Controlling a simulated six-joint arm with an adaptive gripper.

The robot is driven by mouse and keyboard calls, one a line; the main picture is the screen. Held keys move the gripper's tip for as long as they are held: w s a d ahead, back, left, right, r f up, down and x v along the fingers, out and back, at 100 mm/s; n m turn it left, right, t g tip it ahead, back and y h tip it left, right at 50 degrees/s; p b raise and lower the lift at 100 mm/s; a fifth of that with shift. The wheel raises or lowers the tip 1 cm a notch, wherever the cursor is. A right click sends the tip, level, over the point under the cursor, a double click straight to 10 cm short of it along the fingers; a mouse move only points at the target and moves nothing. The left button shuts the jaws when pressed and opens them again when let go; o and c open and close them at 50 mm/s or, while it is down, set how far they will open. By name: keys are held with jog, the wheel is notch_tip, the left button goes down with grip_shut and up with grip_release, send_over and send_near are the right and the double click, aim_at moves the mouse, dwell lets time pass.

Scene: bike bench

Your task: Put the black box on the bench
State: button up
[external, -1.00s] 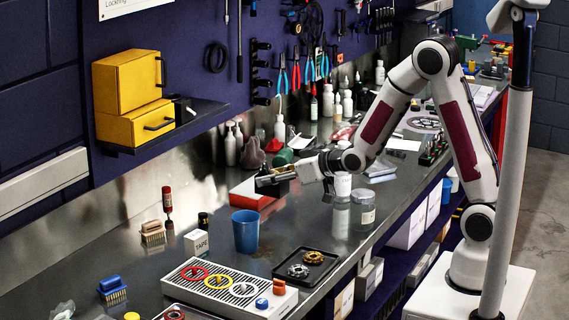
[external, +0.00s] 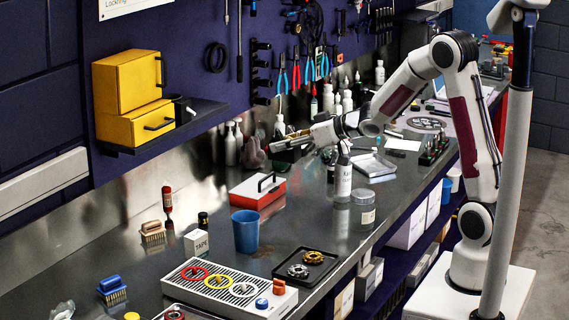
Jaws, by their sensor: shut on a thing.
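My gripper (external: 292,142) is in the air above the far side of the steel bench (external: 330,225), near the back wall and left of the white bottles. It is shut on a small dark thing at its fingertips, which seems to be the black box; its outline is hard to tell from the dark gripper and background. A gap shows between my gripper and the red and white box below it.
A red and white box with a black handle (external: 257,190) stands on the bench below left of my gripper. A blue cup (external: 245,231), a white bottle (external: 343,182) and a clear jar (external: 362,209) stand nearby. Yellow boxes (external: 130,95) sit on the wall shelf.

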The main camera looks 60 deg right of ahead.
jog(key=s+d+r+n+y, duration=0.25)
jog(key=s+d, duration=0.45)
jog(key=d, duration=0.6)
jog(key=s+d+f+y, duration=0.1)
jog(key=s+f, duration=0.1)
jog(key=s, duration=0.5)
jog(key=s+d+f+n, duration=0.1)
jog(key=s+d+f, duration=0.1)
jog(key=s, duration=0.5)
jog(key=shift+s+f+g+y, duration=0.2)
jog(key=shift+f+g+y, duration=0.2)
jog(key=shift+f, duration=0.2)
jog(key=shift+f, duration=3.15)
jog(key=shift+f, duration=0.1)
jog(key=shift+f, duration=1.75)
jog(key=shift+f, duration=0.1)
